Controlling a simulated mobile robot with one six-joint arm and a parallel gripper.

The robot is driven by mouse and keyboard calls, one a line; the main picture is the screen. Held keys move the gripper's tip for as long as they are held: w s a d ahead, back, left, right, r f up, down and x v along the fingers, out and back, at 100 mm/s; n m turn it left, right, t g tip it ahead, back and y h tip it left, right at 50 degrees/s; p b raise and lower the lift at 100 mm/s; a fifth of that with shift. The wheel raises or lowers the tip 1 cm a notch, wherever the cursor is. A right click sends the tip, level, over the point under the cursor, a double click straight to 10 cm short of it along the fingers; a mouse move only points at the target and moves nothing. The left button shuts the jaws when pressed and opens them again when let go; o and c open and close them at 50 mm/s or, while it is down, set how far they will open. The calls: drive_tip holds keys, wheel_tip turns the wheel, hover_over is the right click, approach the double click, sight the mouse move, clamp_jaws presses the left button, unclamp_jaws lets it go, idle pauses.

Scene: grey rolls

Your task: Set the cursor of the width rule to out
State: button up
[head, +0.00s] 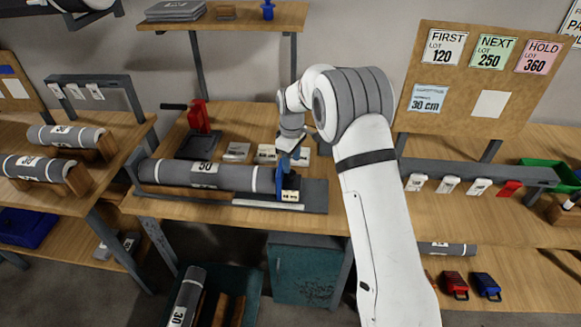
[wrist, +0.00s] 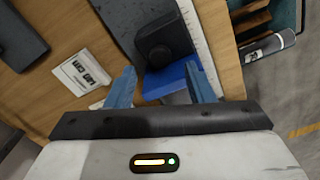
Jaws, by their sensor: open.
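The width rule shows in the head view as a dark bed with a pale scale strip (head: 268,204) along its front. The scale also shows in the wrist view (wrist: 205,38). A grey roll (head: 225,176) marked 50 lies along the bed. In the wrist view a bright blue block (wrist: 176,80) with a black rounded part (wrist: 163,45) sits on the bed beside the scale; it appears to be the cursor. My gripper (wrist: 162,86) is open, with one light-blue finger on each side of the blue block. Contact cannot be told. In the head view my gripper (head: 284,168) is at the roll's right end.
Small white cards (head: 237,152) lie behind the roll, with a red-handled tool (head: 198,117) to their left. A rail with hanging tags (head: 448,185) stands at right. More rolls (head: 67,135) rest on the left table. A notice board (head: 490,85) stands behind.

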sight(292, 172)
drive_tip(key=shift+f+p, duration=0.35)
drive_tip(key=shift+f, duration=1.75)
drive_tip(key=shift+c, duration=0.5)
clamp_jaws()
